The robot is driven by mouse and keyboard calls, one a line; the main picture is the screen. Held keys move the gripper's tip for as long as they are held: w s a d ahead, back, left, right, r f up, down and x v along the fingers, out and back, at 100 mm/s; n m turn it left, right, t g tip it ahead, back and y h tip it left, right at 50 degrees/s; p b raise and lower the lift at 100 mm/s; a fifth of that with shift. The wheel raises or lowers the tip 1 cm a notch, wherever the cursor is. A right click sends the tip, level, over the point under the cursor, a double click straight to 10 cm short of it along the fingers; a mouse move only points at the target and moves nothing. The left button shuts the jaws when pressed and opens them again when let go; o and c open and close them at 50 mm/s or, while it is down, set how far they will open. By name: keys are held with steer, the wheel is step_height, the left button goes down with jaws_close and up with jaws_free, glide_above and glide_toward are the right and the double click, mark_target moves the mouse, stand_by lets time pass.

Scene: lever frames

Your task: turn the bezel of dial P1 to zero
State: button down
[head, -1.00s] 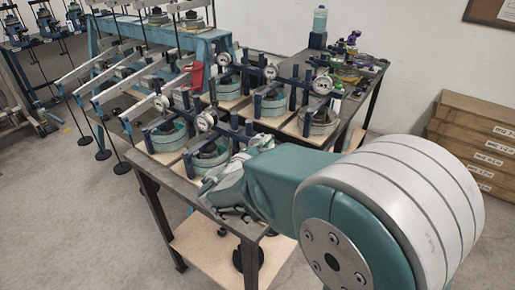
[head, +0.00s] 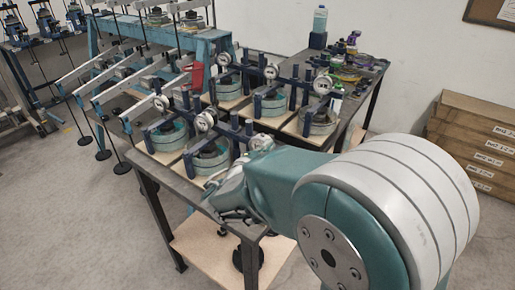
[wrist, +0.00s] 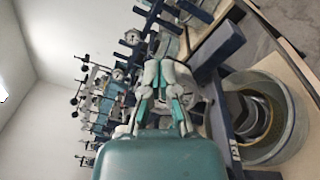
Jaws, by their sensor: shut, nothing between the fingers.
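Several round white-faced dials stand on dark blue posts above round teal pots on the bench. No P1 label is readable, so I cannot tell which dial is P1. In the head view, one dial (head: 260,143) is closest to my arm, and another dial (head: 205,121) is to its left. My gripper (wrist: 159,72) shows in the wrist view with its teal and grey fingers close together and empty. A pale round shape, perhaps a dial, lies partly hidden behind the fingers. I cannot tell whether the fingertips touch anything.
In the wrist view, a large round pot (wrist: 281,118) and dark posts stand close on the right. In the head view, the bench edge (head: 195,200) lies beside my arm. Cardboard boxes (head: 478,150) stand at the right.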

steer(key=shift+s+d+f, duration=0.2)
steer(key=shift+d+f, duration=0.15)
steer(key=shift+f, duration=0.2)
steer(key=shift+s+d+f, duration=0.1)
steer(key=shift+d+f, duration=0.05)
steer(key=shift+f, duration=0.45)
steer(key=shift+s+d, duration=0.15)
steer(key=shift+d, duration=0.1)
stand_by(0.3)
steer(key=v, duration=0.6)
stand_by(0.4)
steer(key=shift+r, duration=0.1)
steer(key=w+d+r, duration=0.2)
steer(key=w, duration=0.4)
steer(key=shift+r, duration=0.3)
steer(key=shift+a+f, duration=0.15)
steer(key=shift+a, duration=0.05)
stand_by(0.7)
